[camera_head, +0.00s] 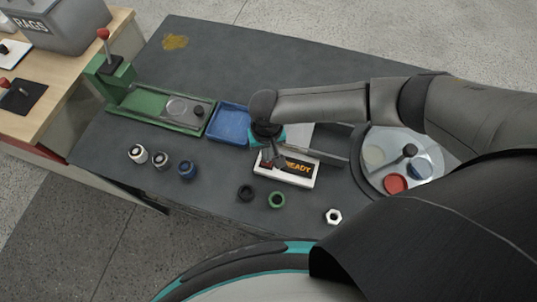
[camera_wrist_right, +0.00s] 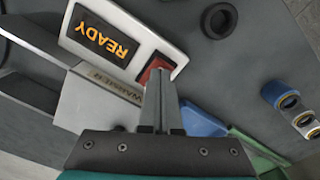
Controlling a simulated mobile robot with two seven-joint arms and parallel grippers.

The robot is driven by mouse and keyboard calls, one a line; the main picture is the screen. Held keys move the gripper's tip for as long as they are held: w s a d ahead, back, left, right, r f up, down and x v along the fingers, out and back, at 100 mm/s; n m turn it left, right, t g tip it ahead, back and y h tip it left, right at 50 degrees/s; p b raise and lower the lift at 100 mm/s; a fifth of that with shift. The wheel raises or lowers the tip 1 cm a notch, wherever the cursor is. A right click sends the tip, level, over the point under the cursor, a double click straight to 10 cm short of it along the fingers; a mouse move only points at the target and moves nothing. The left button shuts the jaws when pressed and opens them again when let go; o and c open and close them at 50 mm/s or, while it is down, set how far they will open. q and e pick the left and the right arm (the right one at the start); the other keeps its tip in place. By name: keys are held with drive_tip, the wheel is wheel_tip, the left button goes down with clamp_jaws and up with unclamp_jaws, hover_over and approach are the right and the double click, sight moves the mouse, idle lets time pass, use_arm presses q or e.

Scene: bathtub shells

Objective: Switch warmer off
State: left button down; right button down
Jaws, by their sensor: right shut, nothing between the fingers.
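The warmer's white control panel (camera_head: 295,180) stands at the middle of the grey table, with a dark display reading READY in orange. In the right wrist view the display (camera_wrist_right: 101,36) shows upside down beside a red switch (camera_wrist_right: 154,68). My right gripper (camera_wrist_right: 160,72) is shut and empty, its fingertips at the red switch and partly covering it; I cannot tell if they touch. In the head view the right gripper (camera_head: 274,160) reaches down over the panel's left end. The warmer's pale body (camera_wrist_right: 95,105), with a WARMER label, lies behind the panel. My left gripper is not in view.
A blue tray (camera_head: 230,124) and a green press (camera_head: 160,105) stand to the left. A round plate with coloured discs (camera_head: 372,183) is on the right. The table's back left is mostly clear.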

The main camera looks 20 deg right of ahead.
drive_tip(key=shift+f+b, duration=0.3)
drive_tip(key=shift+f, duration=0.2)
idle(0.3)
wheel_tip(320, 180, up, 7)
drive_tip(key=p, duration=0.8)
idle(0.6)
